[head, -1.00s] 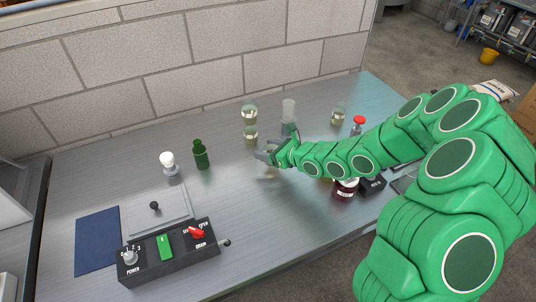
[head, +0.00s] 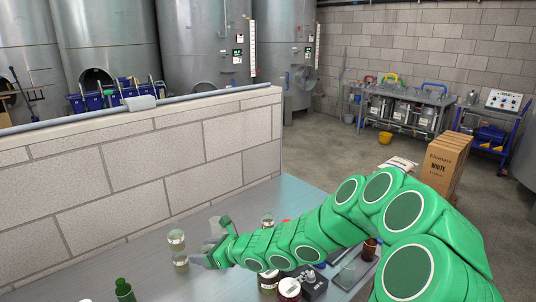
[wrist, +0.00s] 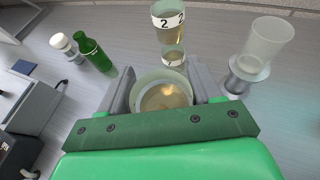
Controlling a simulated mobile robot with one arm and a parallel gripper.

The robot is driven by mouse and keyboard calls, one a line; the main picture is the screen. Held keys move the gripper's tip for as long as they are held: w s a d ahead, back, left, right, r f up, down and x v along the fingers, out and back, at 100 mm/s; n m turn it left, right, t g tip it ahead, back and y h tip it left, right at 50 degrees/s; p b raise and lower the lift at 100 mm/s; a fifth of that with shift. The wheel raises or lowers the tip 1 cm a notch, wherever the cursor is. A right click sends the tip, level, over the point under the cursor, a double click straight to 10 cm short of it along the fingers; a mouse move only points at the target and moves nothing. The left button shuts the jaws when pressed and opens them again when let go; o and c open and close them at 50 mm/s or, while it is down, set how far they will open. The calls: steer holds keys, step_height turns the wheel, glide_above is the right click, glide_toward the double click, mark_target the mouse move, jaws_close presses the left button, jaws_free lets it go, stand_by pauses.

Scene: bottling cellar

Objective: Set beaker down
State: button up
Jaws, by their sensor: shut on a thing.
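My gripper (wrist: 160,95) is shut on a round clear beaker (wrist: 163,78) holding pale yellowish liquid, seen from above in the wrist view. In the head view my gripper (head: 206,259) is low over the bench and the held beaker cannot be made out. Whether the beaker's base touches the bench (wrist: 205,46) cannot be told.
A frosted cup (wrist: 268,40) and metal holder (wrist: 242,77) stand right of the beaker. A green bottle (wrist: 95,54) and white-capped bottle (wrist: 64,45) stand left. A block wall (head: 130,190) runs behind the bench.

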steer(key=w+d+r+m+t+h, duration=0.2)
steer(key=w+d+r, duration=0.3)
steer(key=d, duration=0.9)
steer(key=w+d+r+m+t+h, duration=0.3)
steer(key=w+d, duration=0.5)
steer(key=d, duration=0.6)
steer(key=w+d+r+m+t+h, duration=0.2)
steer(key=w+d+r+m, duration=0.2)
steer(key=d, duration=1)
steer(key=w+r, duration=0.2)
steer(key=w, duration=0.1)
steer(key=shift+d+r+m+t+h, duration=0.3)
steer(key=shift+d+r+t, duration=0.1)
steer(key=shift+n+g+y, duration=0.3)
steer(key=shift+n+y, duration=0.3)
steer(key=w+d, duration=0.1)
steer(key=w+d+f, duration=0.1)
steer(key=d, duration=0.1)
steer(key=w+d+f, duration=0.1)
steer(key=shift+d+f, duration=0.1)
steer(key=shift+d, duration=0.1)
steer(key=shift+s+d+f+n+g+y, duration=0.45)
steer(key=shift+d+f, duration=1.25)
steer(key=shift+f, duration=2.15)
steer(key=shift+s+d+f+n+g+y, duration=0.45)
steer(key=shift+d+f, duration=1.2)
steer(key=shift+f, duration=2.2)
steer(key=shift+s+d+f+n+g+y, duration=0.2)
steer(key=shift+s+d+f+n+y, duration=0.45)
steer(key=shift+d+f, duration=2.15)
